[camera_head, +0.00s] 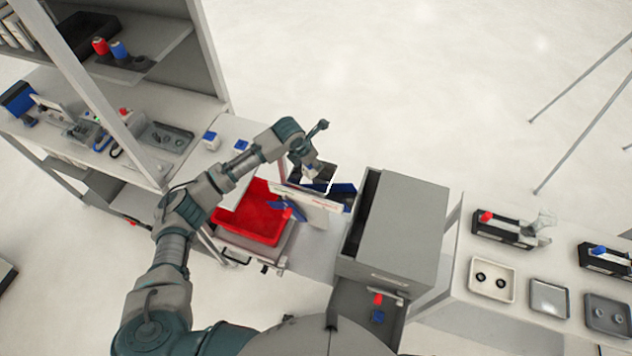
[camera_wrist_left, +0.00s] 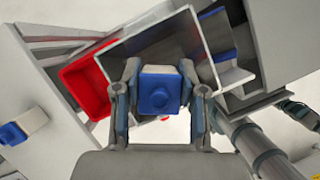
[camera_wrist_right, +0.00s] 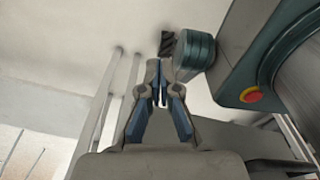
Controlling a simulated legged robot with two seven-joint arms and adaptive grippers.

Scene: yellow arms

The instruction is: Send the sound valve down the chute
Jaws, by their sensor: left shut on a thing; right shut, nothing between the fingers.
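My left gripper (camera_wrist_left: 157,92) is shut on a valve with a blue square top and pale body (camera_wrist_left: 158,76). In the left wrist view it is over a grey-rimmed square opening (camera_wrist_left: 118,45), apparently the chute mouth; I cannot tell the height between them. In the head view the left gripper (camera_head: 311,172) is above the white board and bins. Another blue-topped piece (camera_head: 210,140) and a second (camera_head: 241,146) stand on the left bench. My right gripper (camera_wrist_right: 158,88) is shut and empty, away from the benches. Which valve is sound cannot be told.
A red bin (camera_head: 250,215) and a blue bin (camera_head: 345,192) flank the white board (camera_head: 315,197). A grey cabinet (camera_head: 405,225) stands to the right, with red and blue pieces in a tray below. The right bench (camera_head: 455,270) holds several trays and fixtures.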

